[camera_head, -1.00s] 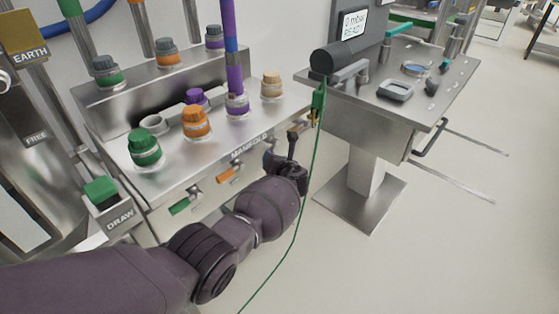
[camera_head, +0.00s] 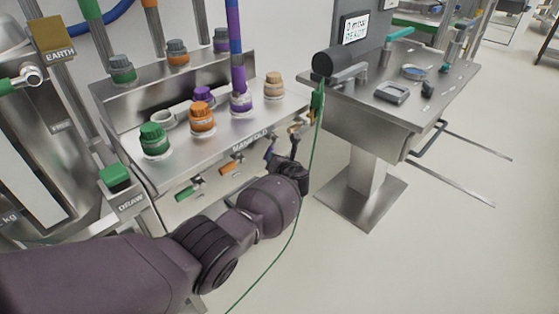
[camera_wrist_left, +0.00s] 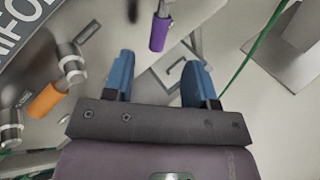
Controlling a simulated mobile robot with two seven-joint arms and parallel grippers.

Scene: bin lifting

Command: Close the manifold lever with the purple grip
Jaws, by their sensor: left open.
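The manifold (camera_head: 215,155) is a steel block with a row of levers under its front edge. The lever with the purple grip (camera_wrist_left: 159,33) shows at the top of the left wrist view, just beyond the gap between my fingers. Its purple grip also shows partly in the head view (camera_head: 268,149), beside my fingers. My left gripper (camera_wrist_left: 160,72) is open and empty, with its two blue fingertips short of the grip and not around it. In the head view my left gripper (camera_head: 283,153) is at the manifold's right front corner. My right gripper is not in view.
An orange lever grip (camera_wrist_left: 46,101) is to the left in the wrist view; a green lever (camera_head: 190,191) is further left in the head view. A green cable (camera_head: 303,210) hangs close right of my gripper. A steel pedestal table (camera_head: 375,125) stands to the right.

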